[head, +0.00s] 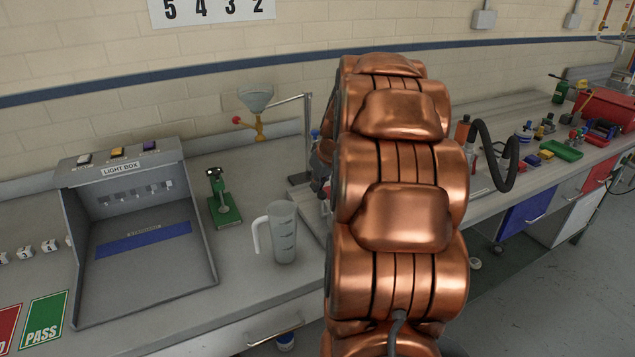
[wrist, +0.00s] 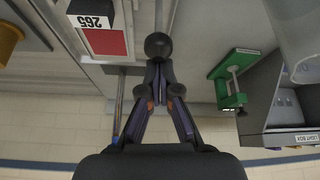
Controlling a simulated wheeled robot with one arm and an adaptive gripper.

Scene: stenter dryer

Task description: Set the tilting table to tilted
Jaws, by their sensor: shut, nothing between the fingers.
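My gripper (wrist: 157,92) shows in the wrist view with its fingers shut and empty. A black ball knob (wrist: 158,46) sits right at the fingertips; I cannot tell whether they touch it. The knob appears to be on a lever, but its mount is not clear. A block with a red face and a "265" label (wrist: 103,38) is to the left of the knob. I cannot clearly make out the tilting table or its tilt; in the head view my copper arm covers the bench there.
A measuring jug (head: 282,235), a green stand (head: 222,200), a funnel (head: 256,100) on a stand and the light box (head: 140,235) stand left of my arm. A black hose (head: 508,150) and a green tray (head: 562,150) are to the right.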

